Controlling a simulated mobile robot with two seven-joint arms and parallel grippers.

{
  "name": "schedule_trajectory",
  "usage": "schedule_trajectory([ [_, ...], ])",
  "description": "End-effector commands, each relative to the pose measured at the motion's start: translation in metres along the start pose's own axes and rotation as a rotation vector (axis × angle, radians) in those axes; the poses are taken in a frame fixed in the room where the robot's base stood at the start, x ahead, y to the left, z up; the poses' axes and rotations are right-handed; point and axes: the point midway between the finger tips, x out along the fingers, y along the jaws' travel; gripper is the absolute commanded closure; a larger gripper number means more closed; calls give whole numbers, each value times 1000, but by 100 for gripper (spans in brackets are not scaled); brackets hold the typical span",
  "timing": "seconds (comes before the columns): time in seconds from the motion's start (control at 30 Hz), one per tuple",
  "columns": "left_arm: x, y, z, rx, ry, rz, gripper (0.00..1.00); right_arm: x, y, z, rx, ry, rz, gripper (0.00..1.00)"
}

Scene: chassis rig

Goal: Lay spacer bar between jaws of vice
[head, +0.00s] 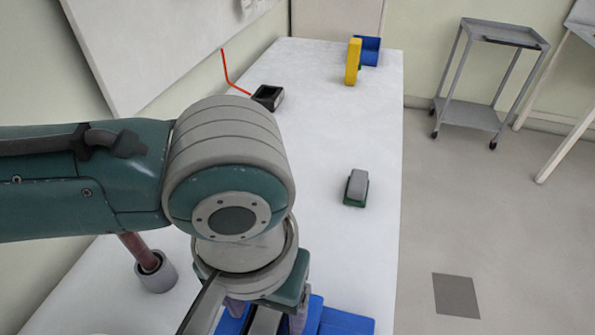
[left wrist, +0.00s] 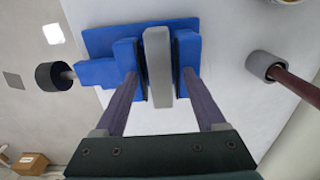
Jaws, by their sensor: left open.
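The blue vice (left wrist: 105,40) shows in the left wrist view with two upright jaws; part of its blue body also shows in the head view (head: 345,322), mostly behind my arm. The grey spacer bar (left wrist: 158,55) stands between the two jaws in the left wrist view, with dark faces on either side. My left gripper (left wrist: 159,82) is open, its two purple-grey fingers reaching to either side of the bar, apart from it. In the head view the left gripper (head: 267,314) is partly cut off at the bottom edge. Whether the bar rests on the vice floor cannot be told. My right gripper is not in view.
A grey cup with a reddish rod (head: 155,274) stands left of the vice. The table's middle is clear.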

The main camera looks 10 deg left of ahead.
Motion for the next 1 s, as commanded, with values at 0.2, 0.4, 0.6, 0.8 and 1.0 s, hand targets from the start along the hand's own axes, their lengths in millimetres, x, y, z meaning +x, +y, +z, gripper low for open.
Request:
schedule_trajectory([
  [0.2,0,0,0,0,-1,-1,28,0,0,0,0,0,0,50],
  [0.4,-24,0,0,2,1,2,28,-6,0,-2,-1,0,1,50],
  [0.6,-66,0,0,1,2,3,28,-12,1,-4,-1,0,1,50],
  [0.8,-93,0,0,0,1,2,28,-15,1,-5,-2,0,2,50],
  [1.0,-98,22,12,70,18,101,28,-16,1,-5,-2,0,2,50],
])
